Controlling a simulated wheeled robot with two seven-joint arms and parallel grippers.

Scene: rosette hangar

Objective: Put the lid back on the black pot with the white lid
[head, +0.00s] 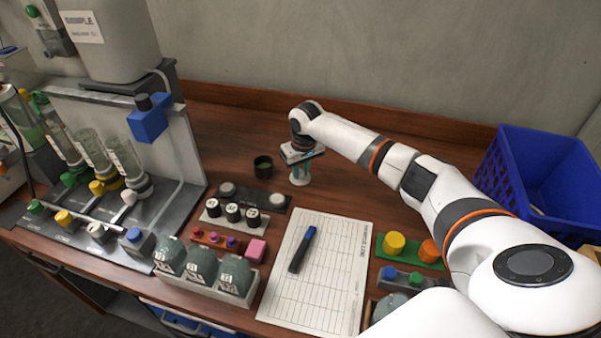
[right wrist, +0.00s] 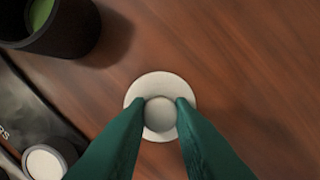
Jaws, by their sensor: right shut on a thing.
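The black pot (head: 263,166) stands uncovered on the wooden table, left of my right gripper (head: 299,165). In the right wrist view the open pot (right wrist: 62,25) shows at the top left with something green inside. The white lid (head: 300,180) is a round disc with a ball knob. My right gripper is shut on the knob of the lid, with its green fingertips (right wrist: 161,104) on either side of it. The lid is right of the pot and apart from it. I cannot tell whether the lid touches the table. My left gripper is not in view.
A black tray (head: 250,196) with white-topped pieces lies just in front of the pot. Racks of small containers and a paper sheet (head: 335,285) with a blue marker (head: 303,249) lie nearer. A dispenser stand (head: 190,165) is left, a blue basket (head: 535,175) right.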

